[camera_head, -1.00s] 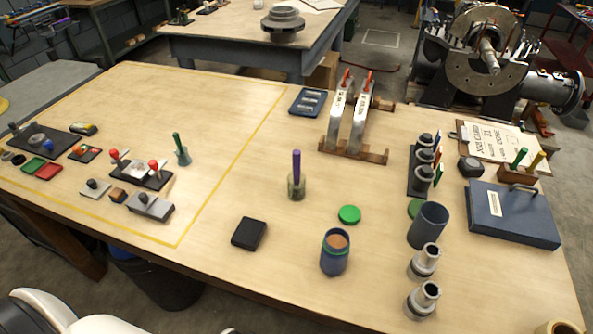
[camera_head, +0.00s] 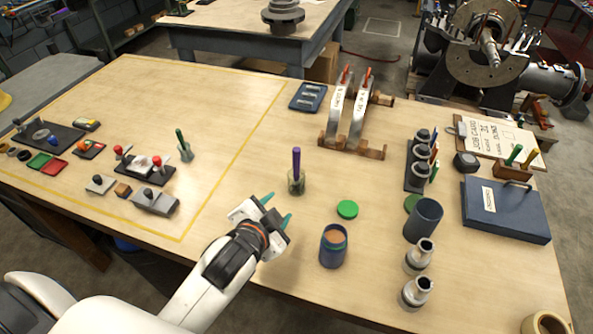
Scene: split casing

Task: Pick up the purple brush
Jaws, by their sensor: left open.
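The purple brush (camera_head: 297,161) stands upright in a small clear greenish jar (camera_head: 296,182) near the middle of the wooden table. Only its purple handle shows clearly; its lower end is in the jar. My left gripper (camera_head: 277,208) has come in from the lower left and is open and empty. Its teal-tipped fingers point up and right, just in front and to the left of the jar, apart from it. My right gripper is not in view.
A blue jar (camera_head: 333,247) and a green lid (camera_head: 347,209) are right of my left gripper. A dark cylinder (camera_head: 423,218) and grey fittings (camera_head: 418,256) stand farther right. A wooden rack (camera_head: 352,146) is behind. The yellow-taped area left of the brush has bare room.

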